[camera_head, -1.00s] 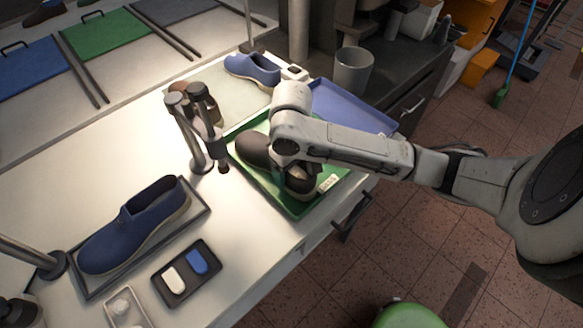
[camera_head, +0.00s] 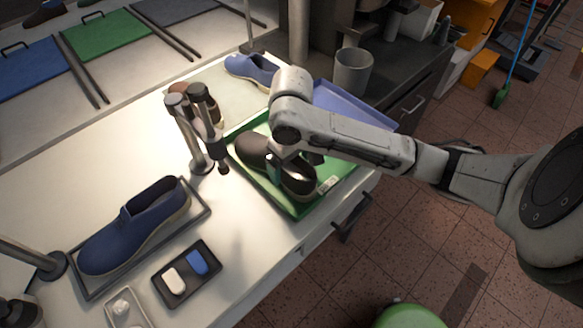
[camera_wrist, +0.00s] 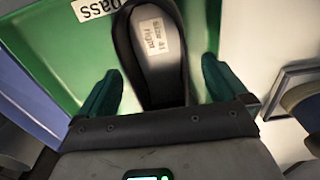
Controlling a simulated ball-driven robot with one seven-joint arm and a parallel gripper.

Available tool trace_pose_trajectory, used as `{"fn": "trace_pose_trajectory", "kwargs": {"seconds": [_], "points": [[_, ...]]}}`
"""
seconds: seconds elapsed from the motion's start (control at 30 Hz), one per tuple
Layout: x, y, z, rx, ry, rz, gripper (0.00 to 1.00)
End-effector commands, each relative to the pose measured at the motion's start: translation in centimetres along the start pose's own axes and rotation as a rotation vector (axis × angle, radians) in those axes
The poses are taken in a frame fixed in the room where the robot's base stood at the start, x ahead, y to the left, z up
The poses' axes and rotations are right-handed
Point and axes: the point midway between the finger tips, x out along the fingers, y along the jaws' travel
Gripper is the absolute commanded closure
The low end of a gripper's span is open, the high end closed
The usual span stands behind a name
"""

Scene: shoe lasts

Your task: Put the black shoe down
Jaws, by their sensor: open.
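The black shoe (camera_head: 252,151) lies in the green tray (camera_head: 291,208), its sole down. My gripper (camera_head: 294,168) is just above the shoe's middle and partly covers it. In the wrist view the shoe (camera_wrist: 178,82) shows its open top and a size label reading "Right" on the insole. The teal fingers of my gripper (camera_wrist: 158,70) stand apart, one on each side of the shoe, with gaps between. The green tray (camera_wrist: 60,50) shows beneath, with a "pass" label.
A blue tray (camera_head: 345,106) lies behind my arm. A metal stand (camera_head: 186,130) rises close to the green tray's left side. A blue shoe (camera_head: 135,228) sits in a grey tray at the front left. Another blue shoe (camera_head: 252,69) lies on a pale mat at the back.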

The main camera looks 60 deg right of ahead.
Motion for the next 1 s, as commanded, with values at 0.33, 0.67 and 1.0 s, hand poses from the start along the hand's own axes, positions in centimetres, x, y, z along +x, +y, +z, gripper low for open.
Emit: {"fn": "trace_pose_trajectory", "kwargs": {"seconds": [0.33, 0.67, 1.0], "points": [[-7.1, 0.1, -0.1, -0.003, 0.002, 0.004, 0.00], [-9.0, 0.0, 0.0, 0.000, 0.000, 0.000, 0.00], [-8.9, 0.0, 0.0, 0.000, 0.000, 0.000, 0.00]]}}
